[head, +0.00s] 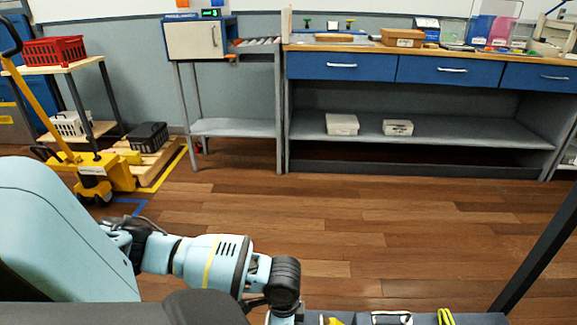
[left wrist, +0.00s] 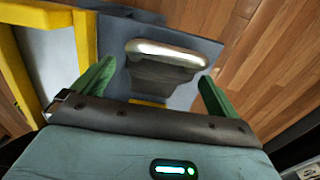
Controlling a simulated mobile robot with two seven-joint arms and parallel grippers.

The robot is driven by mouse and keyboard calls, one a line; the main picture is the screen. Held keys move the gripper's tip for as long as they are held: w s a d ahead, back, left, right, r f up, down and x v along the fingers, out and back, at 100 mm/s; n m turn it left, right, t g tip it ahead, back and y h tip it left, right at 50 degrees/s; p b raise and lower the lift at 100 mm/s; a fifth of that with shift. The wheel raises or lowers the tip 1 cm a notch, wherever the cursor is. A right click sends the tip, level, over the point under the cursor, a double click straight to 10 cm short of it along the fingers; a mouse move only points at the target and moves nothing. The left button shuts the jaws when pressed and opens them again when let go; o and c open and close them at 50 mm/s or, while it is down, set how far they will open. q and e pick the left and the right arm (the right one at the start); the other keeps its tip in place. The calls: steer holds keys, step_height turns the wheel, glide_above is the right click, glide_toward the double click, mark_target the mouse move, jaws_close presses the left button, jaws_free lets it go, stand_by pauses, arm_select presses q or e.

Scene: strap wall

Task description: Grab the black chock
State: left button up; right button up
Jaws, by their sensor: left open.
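A dark grey to black block with a pale, shiny top edge, seemingly the black chock (left wrist: 168,76), lies on a blue-grey surface (left wrist: 108,30) in the left wrist view. My left gripper (left wrist: 156,70) is open, with its green fingers on either side of the block. A gap shows on both sides, and the block's near lower part is hidden behind the gripper body. In the head view my left arm reaches to the bottom edge, and its gripper is out of frame. My right gripper is in neither view.
A blue-grey ledge (head: 480,319) at the bottom of the head view carries a yellow item (head: 332,321), a black-and-white item (head: 391,318) and a yellow-green strap (head: 445,316), all cut off. A yellow pallet truck (head: 108,176) stands left. The wooden floor (head: 400,220) ahead is clear.

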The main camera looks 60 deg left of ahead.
arm_select(q)
step_height(320, 180, down, 3)
steer(key=shift+d+f+b, duration=0.1)
steer(key=shift+f+b, duration=0.1)
steer(key=shift+b, duration=0.4)
steer(key=shift+r, duration=0.1)
steer(key=c, duration=1.3)
